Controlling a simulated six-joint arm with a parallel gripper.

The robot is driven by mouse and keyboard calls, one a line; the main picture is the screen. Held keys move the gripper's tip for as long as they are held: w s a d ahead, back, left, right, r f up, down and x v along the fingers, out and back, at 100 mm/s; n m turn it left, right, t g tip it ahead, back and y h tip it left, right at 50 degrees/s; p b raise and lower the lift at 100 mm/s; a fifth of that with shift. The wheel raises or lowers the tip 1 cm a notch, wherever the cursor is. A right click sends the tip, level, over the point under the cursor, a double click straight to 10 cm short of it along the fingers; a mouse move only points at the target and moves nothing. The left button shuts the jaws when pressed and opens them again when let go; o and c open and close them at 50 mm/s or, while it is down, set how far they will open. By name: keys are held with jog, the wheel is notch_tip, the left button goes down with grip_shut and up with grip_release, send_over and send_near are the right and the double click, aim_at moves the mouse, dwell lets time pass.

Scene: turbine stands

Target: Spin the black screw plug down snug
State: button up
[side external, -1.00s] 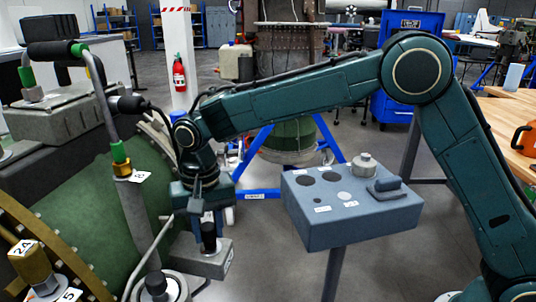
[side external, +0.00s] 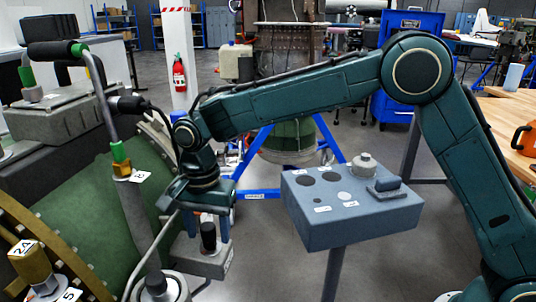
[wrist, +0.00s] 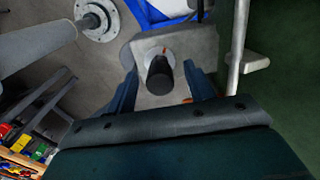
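The black screw plug (side external: 208,237) stands upright on a light grey block (side external: 212,264) at the lower left of the side view. In the wrist view the plug (wrist: 160,76) shows as a dark cylinder on the grey block, with a small orange mark beside its base. My gripper (side external: 207,224) points down over the plug. In the wrist view its two blue fingers (wrist: 159,84) stand apart, one on each side of the plug, with visible gaps. How deep the plug is seated is hidden.
A bent grey pipe (side external: 110,120) with green bands and a large green casing (side external: 75,165) stand left of my gripper. A black-topped round fitting (side external: 157,285) is close in front. A grey stand (side external: 350,225) with holes and a knob stands right.

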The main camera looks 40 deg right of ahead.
jog(key=shift+o, duration=0.8)
jog(key=shift+r, duration=0.1)
jog(key=shift+r, duration=2.4)
jog(key=shift+r, duration=0.1)
jog(key=c, duration=0.3)
jog(key=shift+r+m, duration=0.7)
jog(key=shift+r, duration=0.7)
jog(key=shift+f, duration=0.2)
